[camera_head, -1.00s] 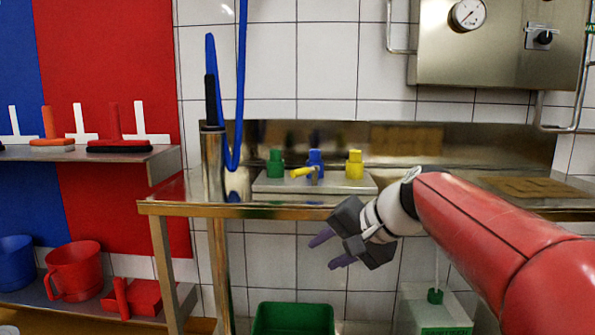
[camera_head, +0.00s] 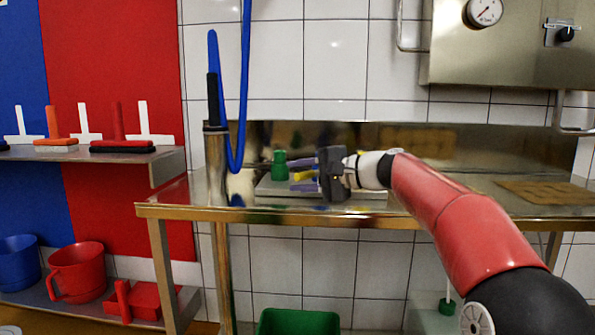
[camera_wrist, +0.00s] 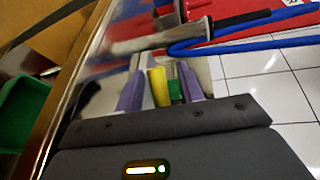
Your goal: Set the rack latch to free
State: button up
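A yellow lever (camera_head: 303,176) shows at a grey block (camera_head: 275,187) on the steel table; I cannot tell for sure that it is the rack latch. A green knob (camera_head: 280,165) stands on the block, left of the lever. My gripper (camera_head: 300,174) is at the block, pointing left, its dark body hiding the block's right part. In the wrist view my gripper (camera_wrist: 160,86) has its two purple fingers apart, with the yellow lever (camera_wrist: 159,88) between them in the picture. Whether they touch it I cannot tell. A green piece (camera_wrist: 175,90) shows beside it.
The steel table's front edge (camera_head: 330,217) runs below my arm. A post with a blue hose (camera_head: 240,120) stands left of the block. A steel cabinet (camera_head: 500,55) hangs at the upper right. A green bin (camera_head: 298,322) is below the table.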

jog(key=shift+w+a, duration=0.15)
jog(key=shift+a, duration=0.2)
grip_shut()
